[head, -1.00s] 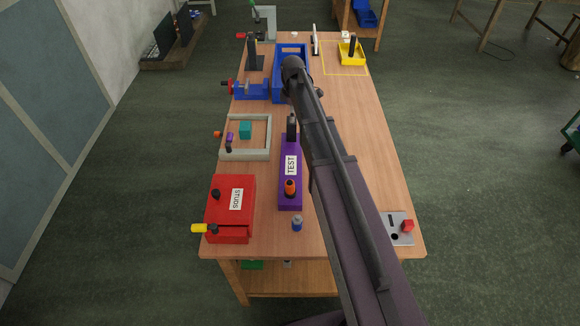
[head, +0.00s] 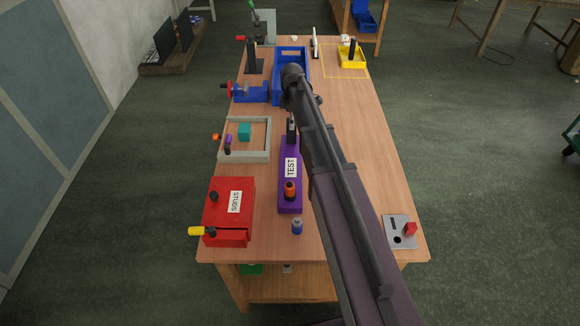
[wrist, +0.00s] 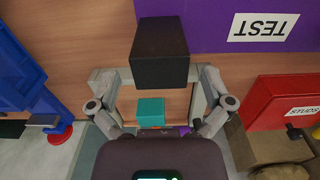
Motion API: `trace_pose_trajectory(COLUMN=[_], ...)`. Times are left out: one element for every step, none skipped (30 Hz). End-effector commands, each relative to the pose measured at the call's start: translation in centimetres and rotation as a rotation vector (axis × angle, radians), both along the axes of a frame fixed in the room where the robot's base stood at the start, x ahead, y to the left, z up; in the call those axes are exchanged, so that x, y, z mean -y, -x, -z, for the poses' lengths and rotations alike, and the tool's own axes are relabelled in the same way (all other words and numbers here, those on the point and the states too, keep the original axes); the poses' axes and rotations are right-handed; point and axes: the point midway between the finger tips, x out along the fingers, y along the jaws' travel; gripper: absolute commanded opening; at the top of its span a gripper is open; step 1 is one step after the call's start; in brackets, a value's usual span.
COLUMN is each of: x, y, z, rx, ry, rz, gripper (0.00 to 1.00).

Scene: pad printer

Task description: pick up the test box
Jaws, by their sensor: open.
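The test box (head: 290,165) is a long purple box with a white TEST label, standing mid-table. A black upright block (head: 291,128) rises at its far end, and an orange-and-black knob (head: 290,189) sits near its close end. In the wrist view the purple box (wrist: 215,30) is at the upper right, with its label upside down. The black block (wrist: 160,55) stands large ahead of my gripper (wrist: 158,82), lined up between its spread fingers. My gripper is open and empty. In the head view my arm hides the gripper.
A grey-walled tray (head: 267,138) with a teal cube (head: 244,132) lies left of the test box. A red STUDS box (head: 222,190) is at front left, a blue bin (head: 278,88) behind. A small blue cylinder (head: 297,227) stands close in front. The right side of the table is mostly clear.

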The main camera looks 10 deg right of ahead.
Motion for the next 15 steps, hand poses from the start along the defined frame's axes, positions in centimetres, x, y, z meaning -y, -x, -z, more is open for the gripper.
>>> trace_pose_trajectory(x=[0.0,0.0,-0.1,-0.1,-0.1,-0.1,-0.1,-0.1,-0.1,-0.1,-0.1,-0.1,-0.1,-0.1,-0.1], y=[0.0,0.0,0.0,0.0,-0.1,-0.1,-0.1,-0.1,-0.1,-0.1,-0.1,-0.1,-0.1,-0.1,-0.1], z=[0.8,1.0,1.4,1.6,1.8,2.1,2.4,2.6,2.9,3.1,3.3,3.6,3.7,3.8,4.0], rx=[0.000,0.000,0.000,0.000,0.000,0.000,0.000,0.000,0.000,0.000,0.000,0.000,0.000,0.000,0.000], ry=[0.000,0.000,0.000,0.000,0.000,0.000,0.000,0.000,0.000,0.000,0.000,0.000,0.000,0.000,0.000], rz=[0.000,0.000,0.000,0.000,0.000,0.000,0.000,0.000,0.000,0.000,0.000,0.000,0.000,0.000,0.000], gripper=[1.00,1.00,1.00,1.00,1.00,1.00,1.00,1.00,1.00,1.00,1.00,1.00,1.00,1.00,1.00])
